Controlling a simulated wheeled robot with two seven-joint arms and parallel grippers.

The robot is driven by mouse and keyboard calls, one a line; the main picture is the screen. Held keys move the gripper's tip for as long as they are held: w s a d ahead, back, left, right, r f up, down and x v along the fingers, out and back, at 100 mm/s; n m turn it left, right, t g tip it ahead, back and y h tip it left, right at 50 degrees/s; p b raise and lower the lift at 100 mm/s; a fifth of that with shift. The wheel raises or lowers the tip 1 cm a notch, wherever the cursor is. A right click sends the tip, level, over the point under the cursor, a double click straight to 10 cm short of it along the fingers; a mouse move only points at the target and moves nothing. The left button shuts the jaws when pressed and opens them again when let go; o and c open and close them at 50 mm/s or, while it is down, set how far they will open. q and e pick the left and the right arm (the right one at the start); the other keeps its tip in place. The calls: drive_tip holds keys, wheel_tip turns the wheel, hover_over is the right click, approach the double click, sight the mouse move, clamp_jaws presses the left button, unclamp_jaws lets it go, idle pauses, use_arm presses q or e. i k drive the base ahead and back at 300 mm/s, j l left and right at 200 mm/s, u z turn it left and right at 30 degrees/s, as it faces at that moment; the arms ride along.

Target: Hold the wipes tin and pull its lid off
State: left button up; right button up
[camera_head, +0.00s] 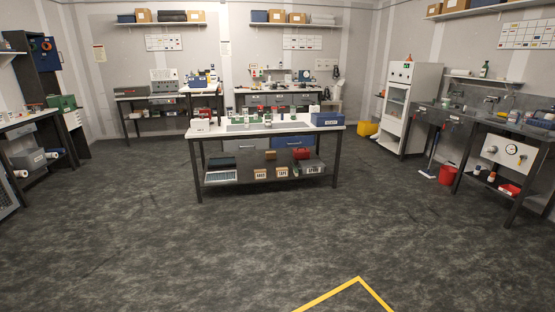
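A central bench (218,131) with a white top and dark legs stands ahead of me, some distance away across the floor. Several small containers stand on it, among them a green one (252,120) and white ones near the middle. They are too small to tell which, if any, is the wipes tin or its lid. Neither of my grippers is in view.
Open dark floor (150,240) lies between me and the bench, with a yellow line (330,293) at the bottom. A red bucket (447,175) stands by the right-hand sink bench. A side bench (20,124) is at the left. A blue box (327,119) sits on the central bench.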

sight(268, 119)
drive_tip(key=i, duration=3.6)
